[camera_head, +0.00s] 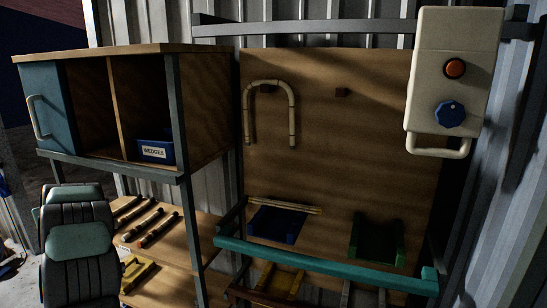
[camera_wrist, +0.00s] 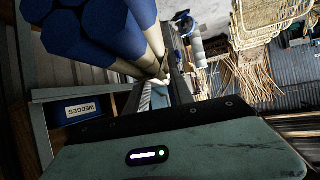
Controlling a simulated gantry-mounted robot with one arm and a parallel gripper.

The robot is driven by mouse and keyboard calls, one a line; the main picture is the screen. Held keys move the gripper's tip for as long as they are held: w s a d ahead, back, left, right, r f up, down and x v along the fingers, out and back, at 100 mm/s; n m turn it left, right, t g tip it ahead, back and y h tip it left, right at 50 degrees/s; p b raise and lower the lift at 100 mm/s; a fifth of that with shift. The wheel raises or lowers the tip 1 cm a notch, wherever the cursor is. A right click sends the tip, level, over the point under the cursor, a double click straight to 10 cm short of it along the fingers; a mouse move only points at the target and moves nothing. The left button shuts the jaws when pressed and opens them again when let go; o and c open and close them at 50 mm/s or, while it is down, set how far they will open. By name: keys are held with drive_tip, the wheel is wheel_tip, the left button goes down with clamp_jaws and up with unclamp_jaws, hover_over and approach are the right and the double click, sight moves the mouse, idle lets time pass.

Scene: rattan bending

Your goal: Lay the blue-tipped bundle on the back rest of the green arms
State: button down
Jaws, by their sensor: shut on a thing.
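The blue-tipped bundle (camera_wrist: 105,30) fills the upper left of the wrist view, its several blue ends close to the camera and its tan canes running away. My gripper (camera_wrist: 158,90) is shut on this bundle; the bundle hides part of the jaws. In the head view I cannot make out the held bundle or the jaws. The green arms (camera_head: 378,240) stick out low on the right of the wooden board, in shadow. No bundle shows on them; their back rest is hard to make out.
Blue arms (camera_head: 272,224) left of the green ones have a pale cane bundle (camera_head: 286,206) across their back. A teal bar (camera_head: 330,263) crosses in front. A cabinet holds a WEDGES box (camera_head: 155,151). A control box (camera_head: 453,80) hangs upper right.

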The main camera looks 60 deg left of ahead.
drive_tip(key=d+f+m+t, duration=0.4)
drive_tip(key=d+f+t, duration=0.1)
drive_tip(key=d+f, duration=0.65)
drive_tip(key=s+a+r+p, duration=0.1)
drive_tip(key=s+r+p, duration=0.5)
drive_tip(key=shift+a+p, duration=0.3)
drive_tip(key=shift+a, duration=0.1)
